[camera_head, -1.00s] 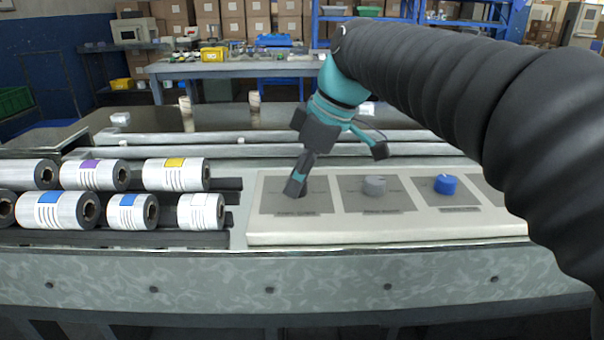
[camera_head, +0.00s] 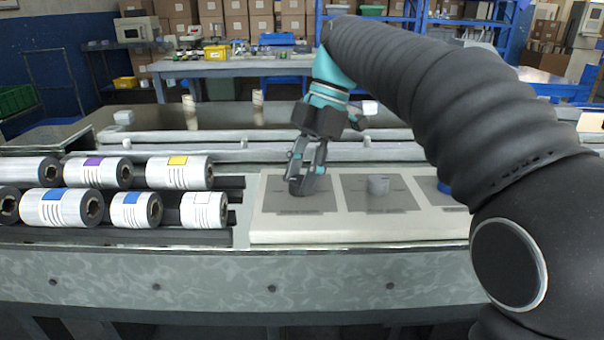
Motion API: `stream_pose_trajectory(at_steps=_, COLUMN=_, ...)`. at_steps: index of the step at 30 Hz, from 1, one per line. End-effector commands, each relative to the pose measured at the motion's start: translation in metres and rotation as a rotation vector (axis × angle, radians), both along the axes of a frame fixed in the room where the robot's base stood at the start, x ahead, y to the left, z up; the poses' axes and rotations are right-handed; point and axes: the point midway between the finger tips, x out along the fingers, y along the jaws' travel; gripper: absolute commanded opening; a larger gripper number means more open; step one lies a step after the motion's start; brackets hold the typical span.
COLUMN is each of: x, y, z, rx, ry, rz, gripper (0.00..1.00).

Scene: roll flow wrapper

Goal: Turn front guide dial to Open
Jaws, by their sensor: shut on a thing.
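A pale control panel (camera_head: 270,226) lies on the machine top, with dark square plates. My gripper (camera_head: 303,185) points down over the left plate and is shut on a dark dial (camera_head: 300,189), which the fingers partly hide. A grey dial (camera_head: 378,185) stands on the middle plate, clear of my gripper. The plate labels are too small to read, so the dial's setting cannot be told.
Several printed film rolls (camera_head: 129,211) lie in two rows left of the panel. Long rails (camera_head: 230,155) run behind it. My arm covers the panel's right end. A table with goods (camera_head: 240,66) and shelves stand farther back.

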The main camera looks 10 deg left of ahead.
Motion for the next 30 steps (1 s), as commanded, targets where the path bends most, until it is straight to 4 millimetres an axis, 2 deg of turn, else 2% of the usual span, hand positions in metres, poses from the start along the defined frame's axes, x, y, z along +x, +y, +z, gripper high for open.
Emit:
stream_pose_trajectory(at_steps=10, x=0.0006, y=0.0007, z=-0.0014, rx=-0.003, ry=0.001, rz=0.155, gripper=0.03)
stream_pose_trajectory(at_steps=27, x=0.0005, y=0.0005, z=-0.0015, rx=-0.003, ry=0.002, rz=0.187, gripper=0.03)
stream_pose_trajectory(at_steps=28, x=0.0005, y=0.0005, z=-0.0015, rx=-0.003, ry=0.002, rz=0.187, gripper=0.4)
stream_pose_trajectory(at_steps=30, x=0.0004, y=0.0006, z=-0.0015, rx=-0.002, ry=0.003, rz=0.187, gripper=0.58)
